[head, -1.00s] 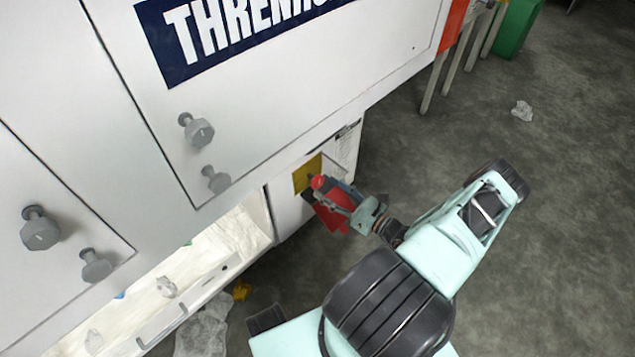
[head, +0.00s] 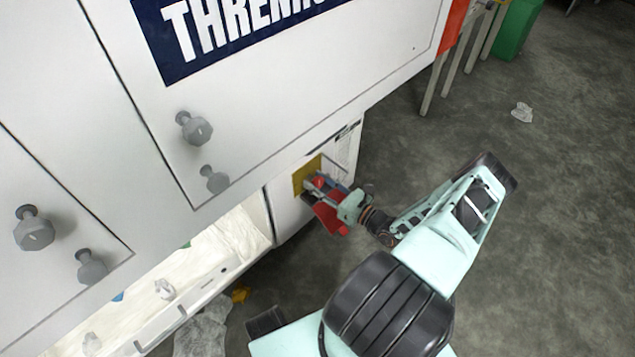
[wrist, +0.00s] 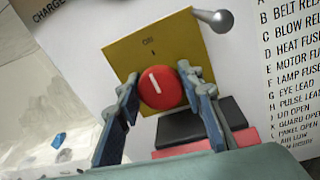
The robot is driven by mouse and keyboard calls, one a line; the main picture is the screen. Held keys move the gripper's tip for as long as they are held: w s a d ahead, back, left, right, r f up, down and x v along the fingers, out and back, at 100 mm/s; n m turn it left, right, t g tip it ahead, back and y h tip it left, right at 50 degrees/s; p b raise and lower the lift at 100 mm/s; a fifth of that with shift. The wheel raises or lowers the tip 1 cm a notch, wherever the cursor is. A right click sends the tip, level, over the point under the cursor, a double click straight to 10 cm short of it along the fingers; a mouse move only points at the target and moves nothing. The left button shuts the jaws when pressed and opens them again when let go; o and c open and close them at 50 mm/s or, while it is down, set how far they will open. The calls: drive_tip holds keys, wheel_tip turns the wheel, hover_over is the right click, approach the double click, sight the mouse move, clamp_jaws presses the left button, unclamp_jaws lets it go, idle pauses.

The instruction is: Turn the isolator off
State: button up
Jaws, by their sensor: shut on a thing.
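The isolator is a round red knob (wrist: 162,88) with a white bar, on a yellow plate (wrist: 140,50) marked "ON". The bar stands tilted a little off upright. My gripper (wrist: 160,92) has one blue-grey finger on each side of the knob and is shut on it. In the head view my gripper (head: 328,188) reaches the yellow plate (head: 299,180) on the white machine's lower panel, and the knob (head: 319,181) shows between the fingers.
A grey handle (wrist: 213,18) sticks out at the plate's upper right. Black and red blocks (wrist: 195,125) lie below the knob. A printed label list (wrist: 292,70) is at right. An open lit bay (head: 225,245) lies left of the panel.

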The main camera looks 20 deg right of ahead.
drive_tip(key=shift+c, duration=0.8)
drive_tip(key=shift+n, duration=0.4)
drive_tip(key=n+p, duration=0.1)
drive_tip(key=n, duration=0.1)
drive_tip(key=shift+a+r+n, duration=0.1)
drive_tip(key=shift+n, duration=0.3)
drive_tip(key=n+p, duration=0.1)
drive_tip(key=n, duration=0.1)
drive_tip(key=n+p, duration=0.2)
drive_tip(key=n, duration=0.1)
drive_tip(key=shift+s+a+g+h, duration=0.1)
drive_tip(key=shift+g+h, duration=0.2)
drive_tip(key=n+h+p, duration=0.1)
drive_tip(key=n+p, duration=0.2)
drive_tip(key=n, duration=0.2)
drive_tip(key=shift+f+n+p, duration=0.15)
drive_tip(key=shift+n+p, duration=0.35)
drive_tip(key=shift+n, duration=0.35)
drive_tip(key=shift+f+n+p, duration=0.15)
drive_tip(key=shift+n+p, duration=0.3)
drive_tip(key=shift+n, duration=0.4)
